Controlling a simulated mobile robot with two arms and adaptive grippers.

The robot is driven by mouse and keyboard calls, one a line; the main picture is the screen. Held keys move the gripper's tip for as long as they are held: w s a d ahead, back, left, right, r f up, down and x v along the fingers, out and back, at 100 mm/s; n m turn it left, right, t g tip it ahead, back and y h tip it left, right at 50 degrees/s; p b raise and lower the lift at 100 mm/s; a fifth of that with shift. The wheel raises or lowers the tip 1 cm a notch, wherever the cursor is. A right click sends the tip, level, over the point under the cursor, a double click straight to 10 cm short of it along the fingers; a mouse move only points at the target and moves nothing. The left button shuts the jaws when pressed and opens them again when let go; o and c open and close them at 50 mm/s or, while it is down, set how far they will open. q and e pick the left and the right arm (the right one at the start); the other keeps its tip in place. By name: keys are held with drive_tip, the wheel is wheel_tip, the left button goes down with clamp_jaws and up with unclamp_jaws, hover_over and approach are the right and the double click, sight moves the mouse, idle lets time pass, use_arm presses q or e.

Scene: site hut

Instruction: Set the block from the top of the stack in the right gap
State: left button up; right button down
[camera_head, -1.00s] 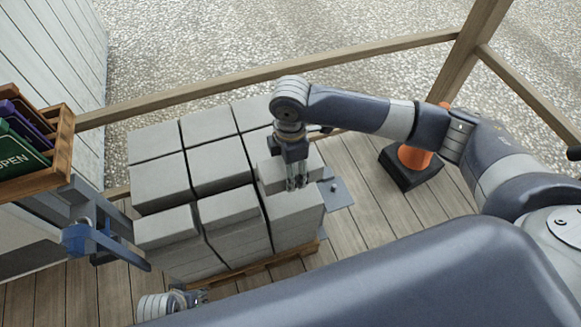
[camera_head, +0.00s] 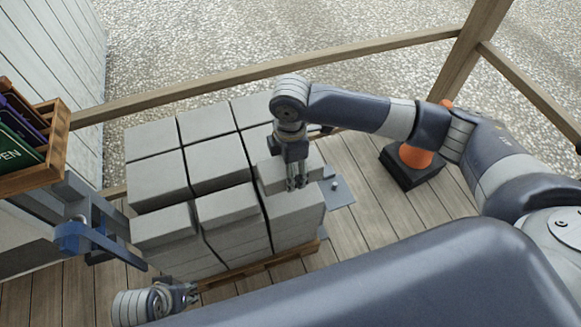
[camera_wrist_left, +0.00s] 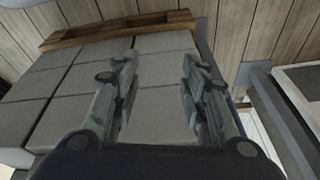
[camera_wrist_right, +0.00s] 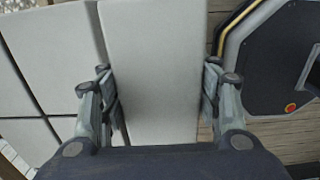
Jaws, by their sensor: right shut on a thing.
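Grey concrete blocks stand in rows on a wooden pallet (camera_head: 300,252). My right gripper (camera_head: 297,184) points down at the right side of the stack, shut on a grey block (camera_head: 270,176). In the right wrist view this block (camera_wrist_right: 155,70) lies between the two fingers. It sits directly behind the front right blocks (camera_head: 295,213); whether it rests on anything is hidden. My left gripper (camera_head: 187,294) is low at the front left, apart from the stack. The left wrist view shows its fingers (camera_wrist_left: 160,95) spread and empty, with blocks beyond.
A wooden box of folders (camera_head: 40,160) and a blue clamp-like part (camera_head: 75,238) stand at the left. A grey plate (camera_head: 340,193) lies right of the stack. An orange cone with a black base (camera_head: 405,170) stands farther right. A wooden rail (camera_head: 230,80) runs behind.

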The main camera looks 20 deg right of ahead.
drive_tip(key=shift+f+b, duration=0.4)
drive_tip(key=shift+b, duration=0.2)
drive_tip(key=shift+f+b, duration=0.65)
drive_tip(key=shift+b, duration=0.2)
drive_tip(key=shift+f+b, duration=0.6)
drive_tip(key=shift+b, duration=0.2)
drive_tip(key=shift+f, duration=0.3)
use_arm(q)
drive_tip(key=w+d+r+t, duration=0.1)
drive_tip(key=w+r+t, duration=0.2)
drive_tip(key=r, duration=0.4)
drive_tip(key=shift+w+d+h, duration=0.15)
drive_tip(key=shift+w+h, duration=0.15)
drive_tip(key=shift+w, duration=0.2)
use_arm(e)
drive_tip(key=shift+f, duration=1.9)
